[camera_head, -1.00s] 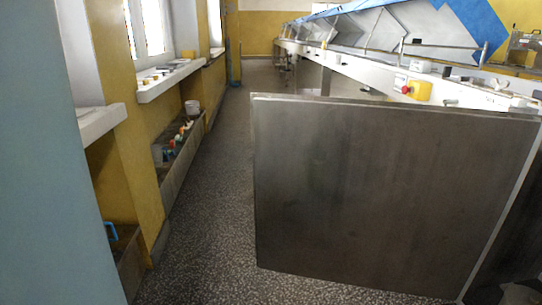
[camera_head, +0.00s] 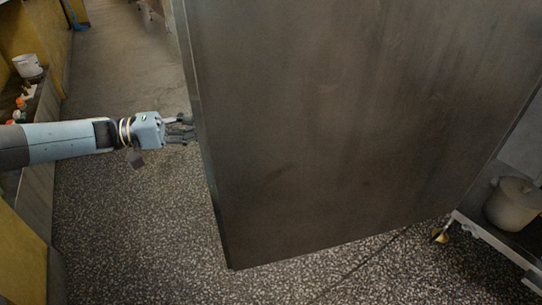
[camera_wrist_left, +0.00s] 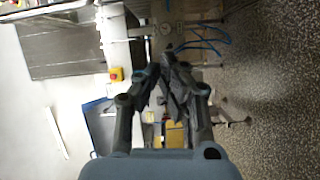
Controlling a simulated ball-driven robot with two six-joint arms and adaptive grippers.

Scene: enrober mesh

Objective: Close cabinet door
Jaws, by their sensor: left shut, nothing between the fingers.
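The cabinet door (camera_head: 350,110) is a large flat dark metal panel that fills the middle and right of the head view. It stands open over the speckled floor. My left gripper (camera_head: 190,130) reaches in from the left, its fingertips close to the door's left edge. I cannot tell whether they touch it. In the left wrist view its fingers (camera_wrist_left: 168,70) come together with nothing held between them. My right gripper is not in view. The door hides most of the cabinet behind it.
A pale pot (camera_head: 515,203) stands on a low wheeled frame (camera_head: 495,240) at the right. A trough with a white bucket (camera_head: 28,66) runs along the left wall. Speckled floor (camera_head: 120,230) is clear left of the door. A yellow box with a red button (camera_wrist_left: 116,74) shows in the wrist view.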

